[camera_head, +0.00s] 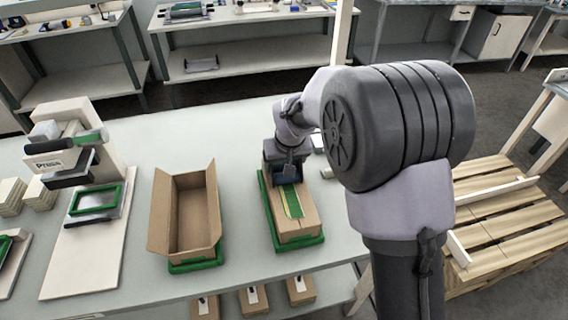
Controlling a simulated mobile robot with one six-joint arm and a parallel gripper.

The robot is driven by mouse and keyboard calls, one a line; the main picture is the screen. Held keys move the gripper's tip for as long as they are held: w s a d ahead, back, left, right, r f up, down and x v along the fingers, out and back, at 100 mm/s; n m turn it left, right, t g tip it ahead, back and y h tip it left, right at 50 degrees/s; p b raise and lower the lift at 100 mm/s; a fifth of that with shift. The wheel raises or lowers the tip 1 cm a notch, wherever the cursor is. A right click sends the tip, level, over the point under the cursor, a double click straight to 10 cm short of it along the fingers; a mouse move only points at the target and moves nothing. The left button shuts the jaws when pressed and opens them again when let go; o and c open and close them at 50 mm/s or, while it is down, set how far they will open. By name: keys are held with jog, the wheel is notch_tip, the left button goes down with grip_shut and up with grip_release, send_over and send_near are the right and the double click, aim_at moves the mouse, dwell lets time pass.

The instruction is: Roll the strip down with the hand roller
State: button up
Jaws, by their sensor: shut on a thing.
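A closed cardboard box (297,228) sits in a green tray (302,243) at the middle of the bench. A green and yellowish strip (291,203) lies along the top of the box. My gripper (290,170) is over the far part of the box top, pointing down at the strip. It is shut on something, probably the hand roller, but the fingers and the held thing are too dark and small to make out. My arm hides part of the bench to the right of the box.
An open cardboard box (187,222) stands in another green tray (195,265) to the left. A press (72,148) and a green frame (96,201) are further left. A wooden pallet (505,222) is at the right. Bare bench (240,170) lies between the boxes.

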notch_tip(320, 180, up, 7)
jog(key=p, duration=0.5)
jog(key=shift+r, duration=0.15)
jog(key=shift+a, duration=0.1)
